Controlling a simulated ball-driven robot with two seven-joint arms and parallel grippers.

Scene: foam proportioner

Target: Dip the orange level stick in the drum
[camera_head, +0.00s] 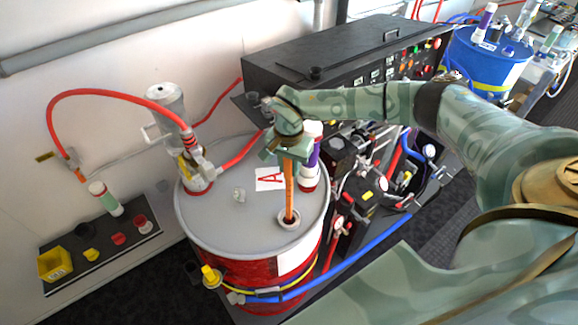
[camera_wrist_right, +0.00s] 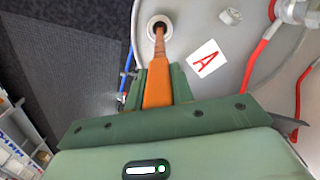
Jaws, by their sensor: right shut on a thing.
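The orange level stick (camera_head: 288,187) stands nearly upright over the red drum (camera_head: 253,274) with the grey lid. Its lower end is in the round white-rimmed opening (camera_head: 289,220) near the lid's front right; how deep it reaches is hidden. My right gripper (camera_head: 287,155) is shut on the stick's upper end, above the lid. In the right wrist view the stick (camera_wrist_right: 158,85) runs from between the fingers to the opening (camera_wrist_right: 159,24). A white label with a red A (camera_head: 269,179) lies on the lid beside the stick. My left gripper is not in view.
A pump (camera_head: 166,107) with a red hose stands at the lid's back left. A white and purple bottle (camera_head: 311,160) stands close right of the stick. A black control cabinet (camera_head: 340,62) is behind. A black shelf (camera_head: 74,268) with small caps and a yellow bin is at left.

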